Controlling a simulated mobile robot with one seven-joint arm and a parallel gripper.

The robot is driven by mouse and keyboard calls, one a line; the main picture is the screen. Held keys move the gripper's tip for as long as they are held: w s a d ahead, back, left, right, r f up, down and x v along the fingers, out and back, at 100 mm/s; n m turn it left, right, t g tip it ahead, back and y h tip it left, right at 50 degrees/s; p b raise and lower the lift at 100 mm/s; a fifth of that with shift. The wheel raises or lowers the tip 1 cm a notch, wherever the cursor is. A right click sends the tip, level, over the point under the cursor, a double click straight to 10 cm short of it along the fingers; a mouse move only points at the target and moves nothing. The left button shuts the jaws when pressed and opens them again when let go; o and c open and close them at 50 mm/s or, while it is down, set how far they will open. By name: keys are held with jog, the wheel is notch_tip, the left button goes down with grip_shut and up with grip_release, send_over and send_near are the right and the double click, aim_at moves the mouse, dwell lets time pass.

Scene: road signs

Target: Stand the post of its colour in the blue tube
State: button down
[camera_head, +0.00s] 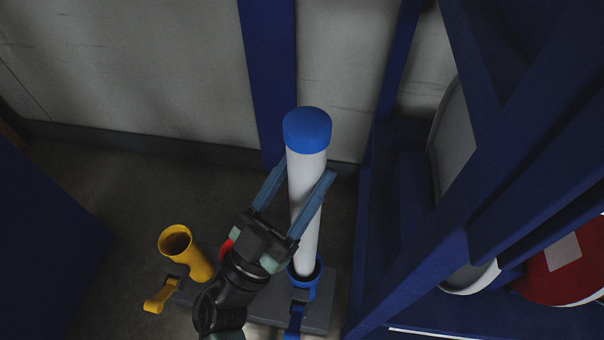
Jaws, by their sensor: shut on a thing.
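A white post with a blue cap (307,131) stands near upright, leaning slightly in the picture. Its lower end is at the mouth of the blue tube (314,279) and appears to be inside it; how deep it goes is hidden. My gripper (302,184) reaches up from the lower left, its two fingers on either side of the post, shut on it at mid-height. The blue tube stands on a grey base plate (318,318).
An empty yellow tube (178,243) with a yellow lever (159,296) stands left of the blue one. A blue frame (470,240) with round signs, one red (556,272), rises close on the right. A pale wall is behind. Bare floor lies at left.

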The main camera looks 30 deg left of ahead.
notch_tip(320, 180, down, 16)
jog(key=b, duration=1.7)
jog(key=shift+b, duration=0.4)
jog(key=shift+f+b, duration=0.95)
jog(key=shift+b, duration=0.15)
jog(key=shift+c, duration=0.5)
grip_release()
jog(key=shift+f+y, duration=0.1)
jog(key=shift+y, duration=0.2)
jog(key=p+v, duration=0.3)
jog(key=v, duration=1)
jog(key=shift+a, duration=0.1)
